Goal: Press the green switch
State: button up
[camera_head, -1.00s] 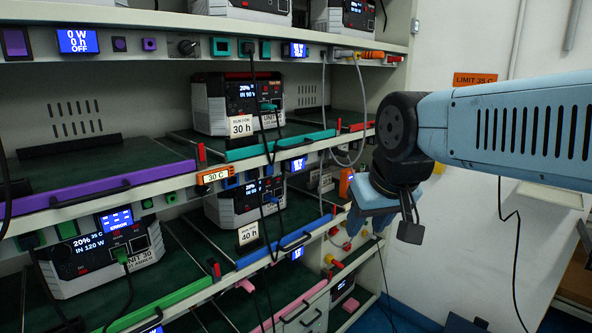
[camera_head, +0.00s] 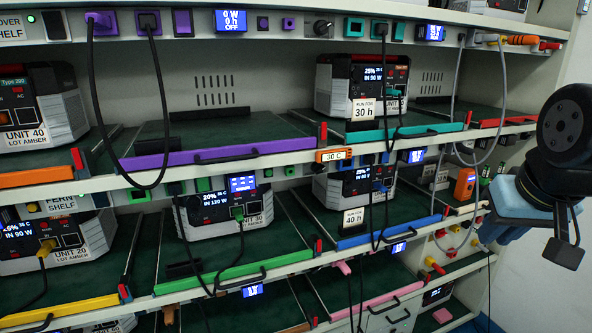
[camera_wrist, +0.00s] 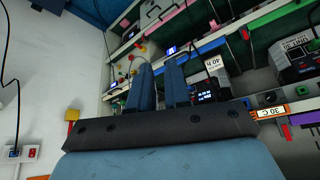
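A green square fitting (camera_head: 203,184), which looks like the green switch, sits on the middle shelf's front rail, left of a lit blue display (camera_head: 242,183). A smaller green fitting (camera_head: 290,171) is further right on that rail. Below them is the bay with the green front strip (camera_head: 210,278) and Unit 30 (camera_head: 222,213). My gripper (camera_head: 492,228) is at the right of the head view, well right of the switch and apart from it. In the wrist view my gripper (camera_wrist: 160,65) has two blue fingers with a narrow empty gap between them.
Cables, including a black one (camera_head: 160,184), hang before the shelves. Several power units stand in bays with coloured strips, among them a purple strip (camera_head: 220,151) and a blue strip (camera_head: 388,231). An orange 30 C label (camera_head: 334,155) is on the rail.

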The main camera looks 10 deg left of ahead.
jog(key=shift+f+n, duration=0.2)
jog(key=shift+n, duration=0.1)
grip_shut()
jog(key=w+a+f+n+h, duration=0.25)
jog(key=w+n+h, duration=0.3)
jog(key=n, duration=0.55)
jog(key=w+a+r+n+t, duration=0.1)
jog(key=w+a+n+t, duration=0.25)
jog(key=a+n, duration=0.45)
jog(key=w+a+n+t, duration=0.3)
jog(key=a+n+t, duration=0.25)
jog(key=a, duration=0.35)
jog(key=s+a+n+y, duration=0.4)
jog(key=a+n+y, duration=0.1)
jog(key=a, duration=0.4)
jog(key=s+a+f+n+t+y, duration=0.1)
jog(key=s+a+n+y, duration=0.3)
jog(key=a, duration=0.4)
jog(key=s+a+f+n+t+y, duration=0.1)
jog(key=s+a+n+y, duration=0.4)
jog(key=a+n, duration=0.3)
jog(key=shift+a+f+y, duration=0.2)
jog(key=shift+a+y, duration=0.35)
jog(key=shift+a, duration=0.3)
